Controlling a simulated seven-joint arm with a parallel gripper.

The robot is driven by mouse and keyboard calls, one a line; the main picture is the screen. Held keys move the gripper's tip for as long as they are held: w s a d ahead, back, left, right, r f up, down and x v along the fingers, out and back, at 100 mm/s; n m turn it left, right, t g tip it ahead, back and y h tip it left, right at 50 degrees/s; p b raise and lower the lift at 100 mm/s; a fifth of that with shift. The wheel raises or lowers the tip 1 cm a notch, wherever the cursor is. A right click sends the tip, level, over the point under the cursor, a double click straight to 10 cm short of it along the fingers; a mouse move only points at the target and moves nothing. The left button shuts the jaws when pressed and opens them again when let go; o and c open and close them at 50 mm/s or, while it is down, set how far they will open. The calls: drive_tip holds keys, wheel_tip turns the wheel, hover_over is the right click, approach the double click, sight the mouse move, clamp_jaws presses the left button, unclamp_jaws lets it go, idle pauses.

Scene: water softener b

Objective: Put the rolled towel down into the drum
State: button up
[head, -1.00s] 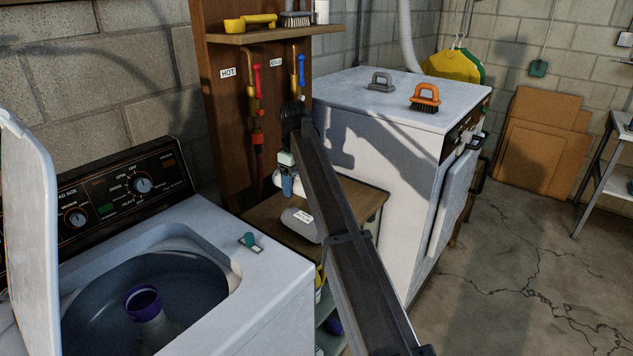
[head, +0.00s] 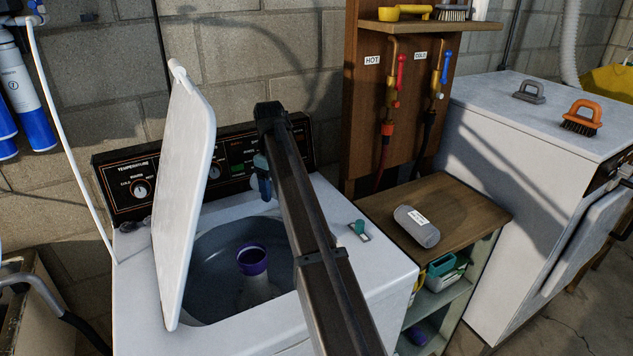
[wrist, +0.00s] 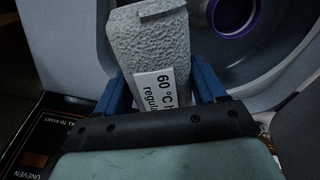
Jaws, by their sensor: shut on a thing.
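My gripper (wrist: 163,85) is shut on the rolled towel (wrist: 150,45), a pale grey, rough-textured roll with a white label reading "60 °C". In the head view, a blue finger of my gripper (head: 264,186) shows above the washer's back part, near the control panel. The towel there is hidden behind my arm. The open drum (head: 205,270) lies below, with a purple-rimmed agitator (head: 252,260) in its middle. In the wrist view, the drum (wrist: 270,60) is at the upper right, beyond the towel, and the purple rim (wrist: 238,12) shows at the top.
The raised lid (head: 185,190) stands at the drum's left. The control panel (head: 120,205) runs behind it. A second grey labelled roll (head: 417,226) lies on the wooden cabinet (head: 470,205) at right.

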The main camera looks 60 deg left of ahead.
drive_tip(key=s+a+n, duration=0.3)
drive_tip(key=s, duration=0.8)
drive_tip(key=f+n, duration=0.3)
drive_tip(key=f, duration=0.5)
drive_tip(key=f+n, duration=0.3)
drive_tip(key=f, duration=0.6)
drive_tip(key=f+n, duration=0.3)
drive_tip(key=f, duration=0.6)
drive_tip(key=shift+s+a+f+n, duration=0.1)
drive_tip(key=shift+a+f+n, duration=0.15)
drive_tip(key=shift+n, duration=0.05)
drive_tip(key=o, duration=1.2)
drive_tip(key=shift+r, duration=0.1)
wheel_tip(320, 180, up, 14)
drive_tip(key=shift+f, duration=0.2)
